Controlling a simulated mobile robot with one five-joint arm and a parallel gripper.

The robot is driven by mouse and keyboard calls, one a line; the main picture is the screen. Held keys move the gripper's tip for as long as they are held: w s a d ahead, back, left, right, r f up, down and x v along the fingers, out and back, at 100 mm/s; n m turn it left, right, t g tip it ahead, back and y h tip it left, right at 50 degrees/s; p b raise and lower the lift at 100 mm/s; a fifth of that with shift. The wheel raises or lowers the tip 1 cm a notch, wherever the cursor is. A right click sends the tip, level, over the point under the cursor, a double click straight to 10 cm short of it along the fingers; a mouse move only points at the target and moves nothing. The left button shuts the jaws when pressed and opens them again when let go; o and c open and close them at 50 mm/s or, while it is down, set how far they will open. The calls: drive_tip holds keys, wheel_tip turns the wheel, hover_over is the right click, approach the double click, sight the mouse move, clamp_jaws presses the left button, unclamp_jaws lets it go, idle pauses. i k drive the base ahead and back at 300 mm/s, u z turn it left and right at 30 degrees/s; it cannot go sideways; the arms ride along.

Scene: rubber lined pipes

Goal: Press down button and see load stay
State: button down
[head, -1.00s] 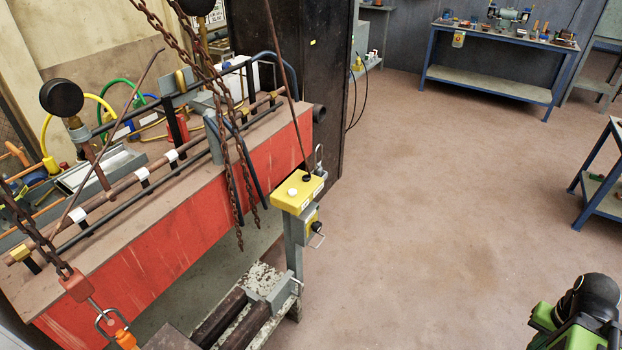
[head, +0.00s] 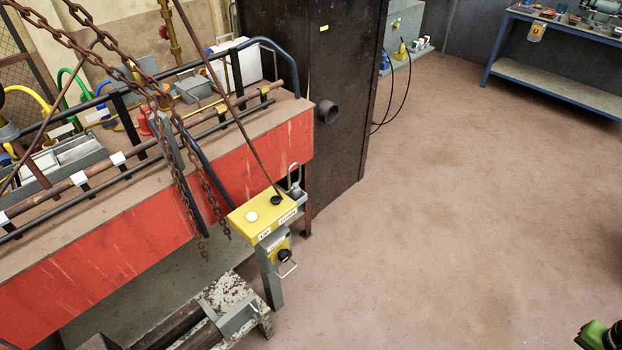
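A yellow control box (head: 262,216) stands on a grey post in front of the red bench, left of the picture's middle. Its top carries a white round button (head: 252,216) and a black round button (head: 276,200). The labels on its front edge are small; the one under the white button looks like "LIFT". A second yellow unit with a black knob (head: 284,256) sits below. Rusty chains (head: 183,170) hang over the bench; I cannot make out a load on them. No gripper fingers show. A green and black part (head: 598,336) at the bottom right is cut off.
The red bench (head: 150,205) with pipes fills the left. A worn metal stand (head: 232,296) is low in front of it. A dark cabinet (head: 345,100) stands behind the control box. Brown floor (head: 440,220) is clear to the right, up to a blue workbench (head: 560,70).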

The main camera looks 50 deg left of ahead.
sight(275, 200)
drive_tip(key=i, duration=0.65)
drive_tip(key=u, duration=4)
drive_tip(key=i, duration=0.1)
drive_tip(key=z, duration=1.7)
drive_tip(key=k, duration=0.25)
drive_tip(key=u, duration=1.85)
drive_tip(key=i, duration=1)
drive_tip(key=u, duration=0.25)
